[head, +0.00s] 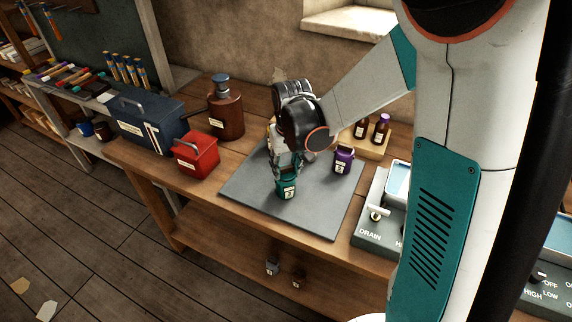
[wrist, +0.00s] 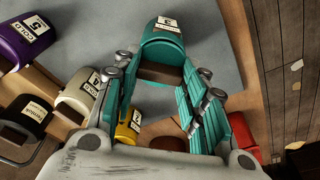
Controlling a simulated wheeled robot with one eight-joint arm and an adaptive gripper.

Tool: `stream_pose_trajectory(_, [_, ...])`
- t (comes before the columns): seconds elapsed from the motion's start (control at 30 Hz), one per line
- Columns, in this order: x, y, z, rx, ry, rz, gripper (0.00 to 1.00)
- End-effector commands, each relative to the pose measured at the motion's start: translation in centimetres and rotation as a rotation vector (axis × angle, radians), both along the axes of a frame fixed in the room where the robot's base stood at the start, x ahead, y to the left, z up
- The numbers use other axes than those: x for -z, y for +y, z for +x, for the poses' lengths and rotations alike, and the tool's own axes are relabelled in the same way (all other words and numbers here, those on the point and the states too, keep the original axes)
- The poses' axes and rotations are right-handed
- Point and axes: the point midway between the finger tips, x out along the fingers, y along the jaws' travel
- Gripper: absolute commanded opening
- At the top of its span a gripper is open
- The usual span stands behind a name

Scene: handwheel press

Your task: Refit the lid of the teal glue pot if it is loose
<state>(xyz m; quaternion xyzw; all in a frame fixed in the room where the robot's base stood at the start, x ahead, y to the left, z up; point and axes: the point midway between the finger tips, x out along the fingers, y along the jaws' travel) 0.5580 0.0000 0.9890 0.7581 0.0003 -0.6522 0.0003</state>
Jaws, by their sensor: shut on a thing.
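The teal glue pot (head: 287,190), with a white label marked 3, stands upright on the grey mat (head: 245,203). It also shows at the top of the wrist view (wrist: 166,30). My gripper (head: 286,171) points down at the pot's top from directly above. In the wrist view my gripper (wrist: 160,74) has its teal-padded fingers on both sides of the lid's brown knob (wrist: 160,73) and is shut on the lid. The fingers hide much of the lid in the head view. I cannot tell whether the lid sits level or loose on the rim.
A purple pot (head: 343,160) stands right of the teal one. In the wrist view a cream pot (wrist: 80,95) and a yellow pot (wrist: 128,126) are close by. A red box (head: 196,154) and brown jug (head: 226,115) stand left. The mat's front is clear.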

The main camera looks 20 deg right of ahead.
Motion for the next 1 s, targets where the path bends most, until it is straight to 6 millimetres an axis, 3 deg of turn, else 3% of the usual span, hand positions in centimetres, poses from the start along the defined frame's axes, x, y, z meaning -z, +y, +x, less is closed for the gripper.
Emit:
stream_pose_trajectory(0.17, [-0.01,0.00,0.01,0.000,0.000,0.000,0.19])
stream_pose_trajectory(0.2, [-0.01,0.00,0.01,0.000,0.000,0.000,0.48])
stream_pose_trajectory(0.27, [-0.01,0.00,0.01,0.000,0.000,0.000,0.62])
stream_pose_trajectory(0.53, [0.00,0.00,0.01,0.000,0.000,0.000,0.63])
stream_pose_trajectory(0.6, [0.00,0.00,0.01,0.000,0.000,0.000,0.76])
stream_pose_trajectory(0.67, [0.00,0.00,0.01,0.000,0.000,0.000,0.83])
stream_pose_trajectory(1.0, [-0.03,0.00,0.01,0.000,0.000,0.000,0.83])
